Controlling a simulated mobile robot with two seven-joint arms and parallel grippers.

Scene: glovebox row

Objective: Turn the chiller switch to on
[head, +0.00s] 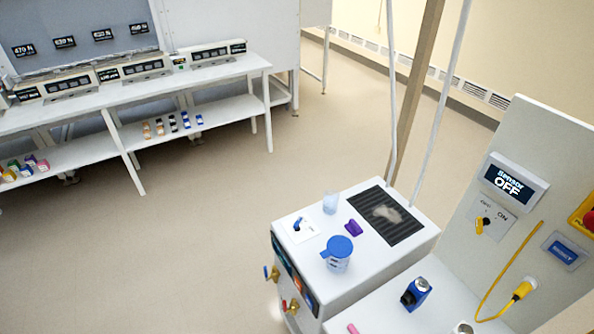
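No switch label that I can read says chiller. A switch with a yellow knob (482,224) sits on a white plate marked OFF and ON, on the upright panel at right. The knob points down and left, away from the ON mark. Above it a display (509,183) reads "Sensor OFF". A small blue-handled switch (298,225) sits on a white plate on top of the white cabinet (290,262) in the lower middle; its marks are too small to read. Neither of my grippers is in view.
A blue-lidded jug (337,254), a clear cup (330,203), a purple item (353,228) and a dark grille (386,214) are on the cabinet. A long bench (165,84) stands back left; open floor lies between.

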